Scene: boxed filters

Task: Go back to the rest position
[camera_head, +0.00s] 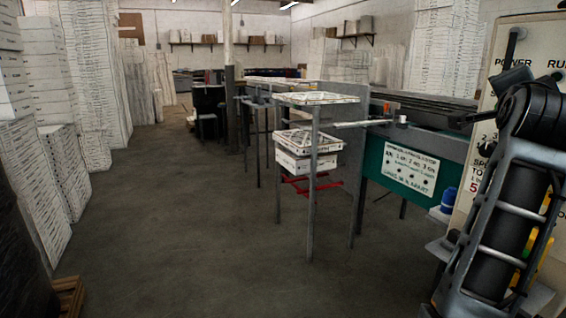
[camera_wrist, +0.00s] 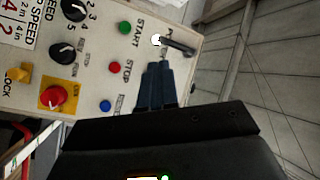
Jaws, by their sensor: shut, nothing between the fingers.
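My gripper (camera_wrist: 160,68) shows in the wrist view with its two dark fingers pressed together and nothing between them. Its tips are in front of a control panel (camera_wrist: 125,75), close in the picture to a dark handle (camera_wrist: 180,47) and a small white round part (camera_wrist: 156,40). I cannot tell whether the tips touch them. A green START button (camera_wrist: 124,27), a red STOP button (camera_wrist: 114,67) and a red knob on yellow (camera_wrist: 55,97) are to the left. In the head view my arm covers part of the panel (camera_head: 520,45), and my fingers cannot be made out.
A metal stand (camera_head: 317,98) holds white boxed filters (camera_head: 305,163) beside a green machine (camera_head: 408,167). A blue item (camera_head: 448,198) is by the panel. Tall stacks of white boxes (camera_head: 60,175) line the left, with a wooden pallet (camera_head: 69,296) below. The floor (camera_head: 185,220) between is clear.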

